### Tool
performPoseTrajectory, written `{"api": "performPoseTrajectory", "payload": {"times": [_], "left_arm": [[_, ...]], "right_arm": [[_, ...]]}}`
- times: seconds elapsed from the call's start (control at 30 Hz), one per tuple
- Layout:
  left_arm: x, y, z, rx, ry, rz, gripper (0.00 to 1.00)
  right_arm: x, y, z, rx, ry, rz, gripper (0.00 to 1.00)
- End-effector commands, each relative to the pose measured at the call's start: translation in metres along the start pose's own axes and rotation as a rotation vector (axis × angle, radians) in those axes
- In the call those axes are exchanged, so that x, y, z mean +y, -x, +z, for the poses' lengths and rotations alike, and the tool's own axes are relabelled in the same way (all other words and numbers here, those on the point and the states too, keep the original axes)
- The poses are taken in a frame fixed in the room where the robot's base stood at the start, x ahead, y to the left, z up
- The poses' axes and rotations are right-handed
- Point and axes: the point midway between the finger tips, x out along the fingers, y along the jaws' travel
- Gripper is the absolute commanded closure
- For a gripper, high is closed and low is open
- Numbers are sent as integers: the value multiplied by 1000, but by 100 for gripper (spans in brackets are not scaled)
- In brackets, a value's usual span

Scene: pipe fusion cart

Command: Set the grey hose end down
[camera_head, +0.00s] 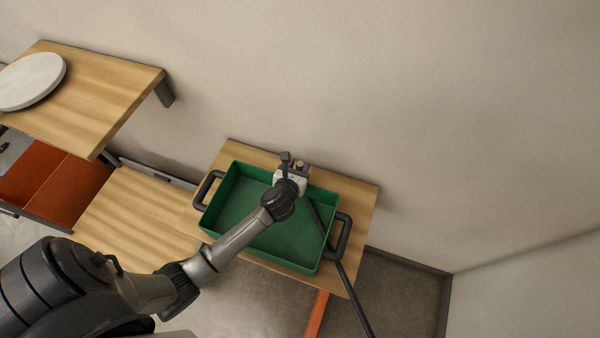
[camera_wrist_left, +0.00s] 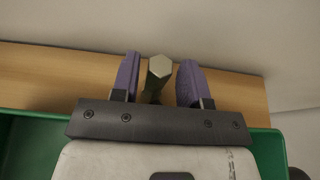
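My left gripper (camera_head: 294,161) is over the back edge of the green tray, above the wooden shelf. In the left wrist view its two purple finger pads (camera_wrist_left: 160,80) stand apart. A brassy, hexagonal-ended fitting (camera_wrist_left: 158,69) is between them, with a narrow gap showing on each side. I cannot tell for certain whether this is the grey hose end. A dark grey hose-like line (camera_head: 345,284) runs from near the gripper across the tray and down past the shelf's front edge. Its upper end is hidden by my wrist. My right gripper is not in view.
The green tray (camera_head: 222,195) has dark handles at both sides and rests on the wooden shelf (camera_head: 361,197) against the wall. At left, a higher wooden shelf (camera_head: 110,88) holds a round pale disc (camera_head: 32,80), with an orange drawer (camera_head: 66,192) below. The tray's visible floor is clear apart from the dark line.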

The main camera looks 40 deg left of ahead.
Motion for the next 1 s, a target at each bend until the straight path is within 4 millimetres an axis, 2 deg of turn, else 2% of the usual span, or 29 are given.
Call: {"api": "performPoseTrajectory", "payload": {"times": [0.07, 0.4, 0.77, 0.87, 1.0], "left_arm": [[0, 0, 0, 0, 0, 0, 67], [0, 0, 0, 0, 0, 0, 99], [0, 0, 1, -1, 0, 0, 100], [0, 3, 8, -4, 0, 0, 100], [0, 10, 29, -5, 1, -2, 100]], "right_arm": [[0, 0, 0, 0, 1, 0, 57], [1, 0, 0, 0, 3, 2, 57], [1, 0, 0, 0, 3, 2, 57], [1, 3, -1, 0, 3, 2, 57], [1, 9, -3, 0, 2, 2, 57]]}}
